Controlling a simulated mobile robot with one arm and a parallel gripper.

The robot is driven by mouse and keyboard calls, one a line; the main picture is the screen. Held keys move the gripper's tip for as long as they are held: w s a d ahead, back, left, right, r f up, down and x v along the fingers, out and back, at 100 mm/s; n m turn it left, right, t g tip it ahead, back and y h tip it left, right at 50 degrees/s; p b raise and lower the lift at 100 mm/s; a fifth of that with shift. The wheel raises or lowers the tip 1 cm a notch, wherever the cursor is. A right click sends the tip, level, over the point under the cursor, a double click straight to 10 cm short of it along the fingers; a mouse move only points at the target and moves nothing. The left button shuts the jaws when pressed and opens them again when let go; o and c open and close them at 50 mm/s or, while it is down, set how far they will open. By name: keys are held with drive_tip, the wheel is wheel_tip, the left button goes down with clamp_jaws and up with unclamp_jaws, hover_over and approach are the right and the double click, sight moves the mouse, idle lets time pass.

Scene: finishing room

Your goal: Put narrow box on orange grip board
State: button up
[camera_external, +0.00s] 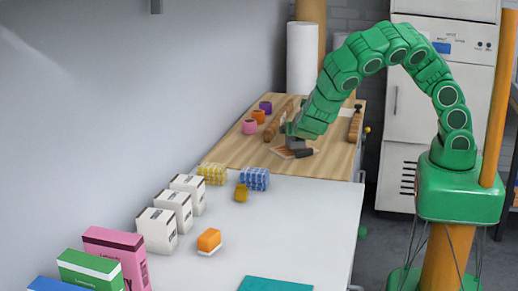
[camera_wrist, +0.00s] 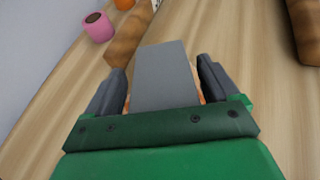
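The narrow box (camera_wrist: 163,75) is plain grey and lies between the two dark fingers of my gripper (camera_wrist: 162,66) in the wrist view. Slim gaps show between the box and the fingers, so my gripper looks open around it. Bits of the orange grip board (camera_wrist: 201,94) show beside the box, under the fingers. In the external view the board (camera_external: 281,152) lies on the wooden worktop, with my gripper (camera_external: 297,145) low over it. The box appears to rest on the board; its underside is hidden.
On the wooden worktop (camera_external: 232,150), pink (camera_external: 250,127), orange and purple cups stand at the left, beside a long brown wooden piece (camera_external: 278,120). Another brown piece (camera_external: 355,124) lies at the right. The white table (camera_external: 310,220) in front holds cartons, a yellow and a blue patterned block, and a small bottle.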

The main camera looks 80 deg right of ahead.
drive_tip(key=shift+r, duration=0.1)
drive_tip(key=shift+r, duration=0.15)
drive_tip(key=v, duration=1.2)
idle(0.3)
idle(0.4)
